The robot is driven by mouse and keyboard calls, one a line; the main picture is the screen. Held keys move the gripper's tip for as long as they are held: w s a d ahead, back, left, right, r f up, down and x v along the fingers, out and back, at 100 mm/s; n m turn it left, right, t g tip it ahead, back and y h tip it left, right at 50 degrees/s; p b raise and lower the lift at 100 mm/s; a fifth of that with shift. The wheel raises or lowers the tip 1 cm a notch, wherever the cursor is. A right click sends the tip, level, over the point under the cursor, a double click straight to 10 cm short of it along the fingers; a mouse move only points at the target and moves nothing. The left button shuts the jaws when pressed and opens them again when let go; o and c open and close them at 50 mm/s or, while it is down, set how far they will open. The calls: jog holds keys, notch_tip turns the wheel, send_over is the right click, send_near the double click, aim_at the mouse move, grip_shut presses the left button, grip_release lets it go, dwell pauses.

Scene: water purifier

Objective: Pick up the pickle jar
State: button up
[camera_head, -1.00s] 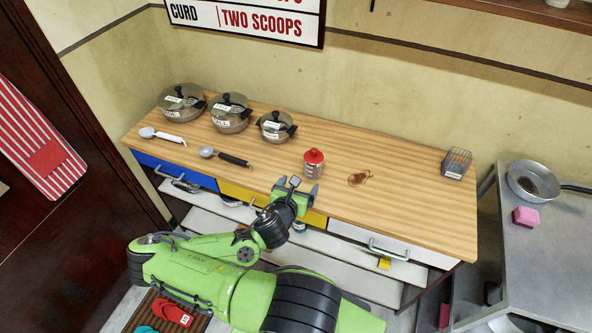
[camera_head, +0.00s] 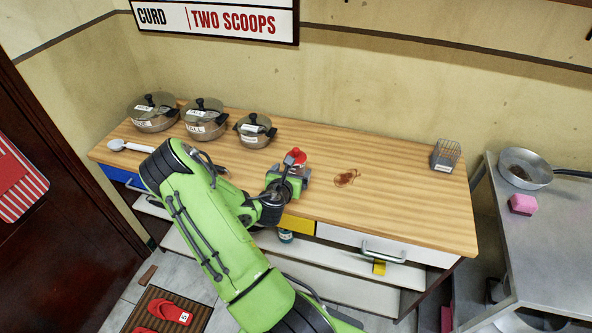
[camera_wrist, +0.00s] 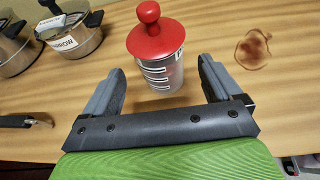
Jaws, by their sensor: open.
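In the wrist view the jar (camera_wrist: 162,65) is just ahead of and between the two fingers. My gripper (camera_wrist: 163,82) is open, with a finger on each side and a visible gap to the jar. In the head view only the red lid of the jar (camera_head: 296,156) shows clearly; my gripper (camera_head: 291,180) hides most of its body.
Several lidded pots (camera_head: 203,120) stand at the back left of the counter (camera_head: 400,205). A white-handled spoon (camera_head: 130,146) lies at left. A brown stain (camera_head: 346,178) is right of the jar.

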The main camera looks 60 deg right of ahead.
aim_at(296, 149)
jog(key=x, duration=0.5)
jog(key=shift+d+f, duration=0.15)
jog(key=shift+d, duration=0.2)
jog(key=shift+a, duration=0.1)
jog(key=c, duration=1.2)
jog(key=shift+o, duration=0.2)
jog(key=shift+r+p, duration=2.4)
jog(key=shift+r, duration=2.65)
